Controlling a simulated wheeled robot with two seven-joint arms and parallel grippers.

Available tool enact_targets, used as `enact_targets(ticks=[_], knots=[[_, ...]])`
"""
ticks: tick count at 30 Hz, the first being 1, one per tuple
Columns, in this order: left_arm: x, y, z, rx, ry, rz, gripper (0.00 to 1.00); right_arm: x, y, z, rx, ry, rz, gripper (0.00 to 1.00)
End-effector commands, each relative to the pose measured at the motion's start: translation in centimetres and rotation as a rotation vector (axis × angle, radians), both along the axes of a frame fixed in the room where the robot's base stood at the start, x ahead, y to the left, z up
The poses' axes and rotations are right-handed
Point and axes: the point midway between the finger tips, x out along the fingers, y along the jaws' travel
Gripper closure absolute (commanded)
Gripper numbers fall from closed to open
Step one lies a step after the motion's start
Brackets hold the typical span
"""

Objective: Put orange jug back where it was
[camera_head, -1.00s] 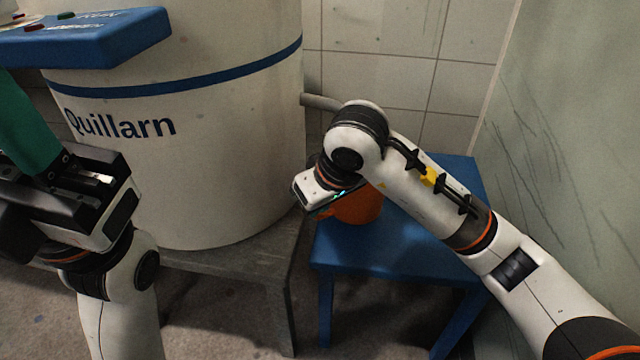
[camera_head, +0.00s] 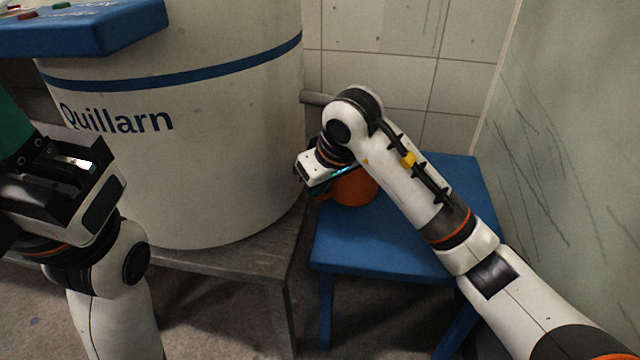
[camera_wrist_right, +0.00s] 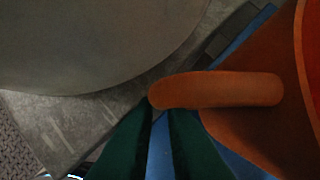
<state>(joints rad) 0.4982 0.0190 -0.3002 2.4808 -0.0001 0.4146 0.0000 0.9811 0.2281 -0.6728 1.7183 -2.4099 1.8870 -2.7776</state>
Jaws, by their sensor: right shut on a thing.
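The orange jug (camera_head: 355,188) shows low over the left part of the blue stool (camera_head: 390,240), partly hidden by my right wrist. I cannot tell whether it touches the stool top. My right gripper (camera_wrist_right: 162,108) is shut on the jug's handle (camera_wrist_right: 225,90), its two green fingers near the handle's free end. In the right wrist view the jug's body (camera_wrist_right: 260,120) fills the right side. My left gripper (camera_head: 15,130) is at the far left in the head view, away from the jug; its fingertips are hidden or cut off.
A large white vat (camera_head: 190,170) marked Quillarn stands on a grey stand (camera_head: 240,265), close left of the jug. A pipe (camera_head: 316,99) juts from the vat. A blue control panel (camera_head: 90,28) hangs upper left. A wall (camera_head: 560,160) bounds the right. The stool's front is clear.

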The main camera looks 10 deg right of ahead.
Motion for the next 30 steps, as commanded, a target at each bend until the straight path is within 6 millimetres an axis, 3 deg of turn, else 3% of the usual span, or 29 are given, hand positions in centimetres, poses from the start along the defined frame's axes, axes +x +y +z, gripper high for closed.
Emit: enact_targets(ticks=[1, 2, 5, 17, 30], knots=[[-0.1, 0.0, -0.1, 0.0, -0.003, 0.0, 0.64, 0.0, 0.0, -0.2, -0.001, -0.002, 0.001, 1.0], [-0.1, 0.0, 0.1, 0.0, -0.005, 0.001, 0.64, 0.0, 0.0, -0.2, 0.0, 0.0, 0.001, 0.84], [-0.1, 0.0, 0.1, 0.001, -0.005, 0.0, 0.64, 0.0, 0.0, -0.1, 0.0, 0.0, 0.0, 0.68], [-0.2, 0.0, 0.7, -0.002, -0.011, -0.002, 0.64, -0.1, -0.2, 0.8, -0.001, -0.002, -0.002, 0.67], [3.2, 0.3, -1.4, -0.01, 0.16, -0.008, 0.64, -3.1, -1.7, 8.6, -0.003, -0.004, -0.001, 0.67]])
